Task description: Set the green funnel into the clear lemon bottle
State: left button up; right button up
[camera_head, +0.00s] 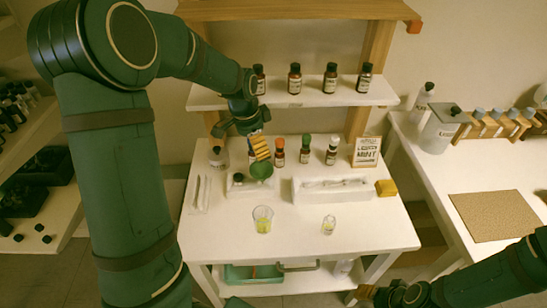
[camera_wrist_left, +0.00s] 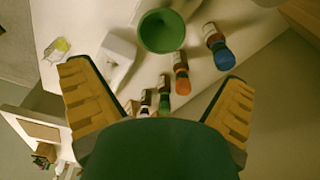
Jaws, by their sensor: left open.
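The green funnel (camera_head: 261,170) is at the back of the white table, by a small white holder (camera_head: 238,188). It also shows at the top of the left wrist view (camera_wrist_left: 162,31), mouth toward the camera. My left gripper (camera_head: 259,148) is open just above and behind the funnel, not touching it as far as I can see. Its yellow ribbed fingers (camera_wrist_left: 155,85) are spread wide and empty. A small clear bottle with yellow (camera_head: 329,225), likely the lemon bottle, stands upright at the table's front. My right gripper (camera_head: 392,296) is low at the front right, its fingers unclear.
A glass beaker with yellow liquid (camera_head: 262,220) stands left of the small bottle. Brown bottles with coloured caps (camera_head: 304,152) line the table's back, close to my left gripper.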

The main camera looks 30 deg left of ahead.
pick_arm(q)
jog(key=b, duration=0.2)
send_over(262, 169)
jog(key=s, duration=0.2)
jog(key=f, duration=0.7)
jog(key=shift+d+f, duration=0.2)
jog(key=shift+d, duration=0.1)
jog(key=f, duration=0.4)
jog(key=shift+w+d+f, duration=0.1)
jog(key=shift+w+f, duration=0.1)
jog(key=shift+f, duration=0.1)
jog(key=shift+r, duration=0.1)
jog(key=shift+c, duration=0.3)
jog(key=c, duration=0.8)
